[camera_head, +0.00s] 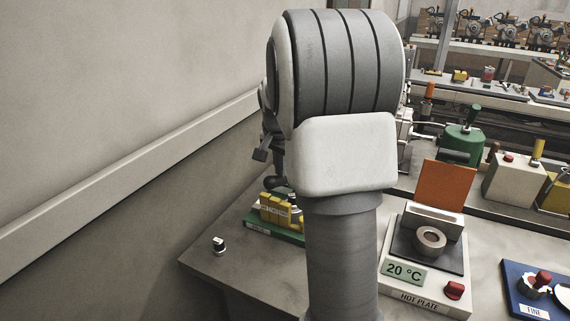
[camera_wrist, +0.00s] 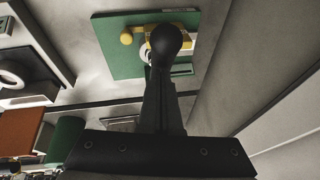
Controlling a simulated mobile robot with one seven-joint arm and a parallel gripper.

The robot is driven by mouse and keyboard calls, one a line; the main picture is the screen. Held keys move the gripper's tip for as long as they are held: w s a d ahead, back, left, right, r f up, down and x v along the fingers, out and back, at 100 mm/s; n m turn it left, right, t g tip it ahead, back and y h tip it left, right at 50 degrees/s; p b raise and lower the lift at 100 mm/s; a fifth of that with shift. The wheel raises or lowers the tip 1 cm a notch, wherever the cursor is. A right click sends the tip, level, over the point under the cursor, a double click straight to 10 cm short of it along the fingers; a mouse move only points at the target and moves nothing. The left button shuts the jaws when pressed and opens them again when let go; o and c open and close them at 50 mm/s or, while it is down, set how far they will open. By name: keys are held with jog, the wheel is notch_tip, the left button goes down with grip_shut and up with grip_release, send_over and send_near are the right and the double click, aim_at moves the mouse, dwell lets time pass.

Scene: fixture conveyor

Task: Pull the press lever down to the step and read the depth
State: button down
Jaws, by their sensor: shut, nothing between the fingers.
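My gripper (camera_head: 277,170) points down behind my own arm in the head view. Its dark fingers are together in the wrist view (camera_wrist: 165,85), with nothing seen between them. A dark round knob (camera_wrist: 172,40) shows at the fingers' far end; I cannot tell whether it belongs to the fingers or to a lever. Beyond it is a fixture with a green base (camera_wrist: 112,62), a yellow round end (camera_wrist: 126,38) and yellow blocks. The fixture's yellow part (camera_head: 272,207) shows below my gripper in the head view, partly hidden by my arm. No lever or depth reading is clearly visible.
A hot plate (camera_head: 427,298) reading 20 °C stands right of my arm, with an orange panel (camera_head: 447,185) behind it. A blue board (camera_head: 520,300) is at far right. A wall (camera_head: 120,90) rises at left.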

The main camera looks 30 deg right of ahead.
jog(key=s+a+f+t+h+b, duration=0.1)
jog(key=a+f+b, duration=0.3)
jog(key=f+b, duration=0.7)
jog(key=shift+s+h+b, duration=0.5)
jog(key=shift+s+b, duration=0.2)
jog(key=shift+b, duration=0.95)
jog(key=shift+f, duration=0.1)
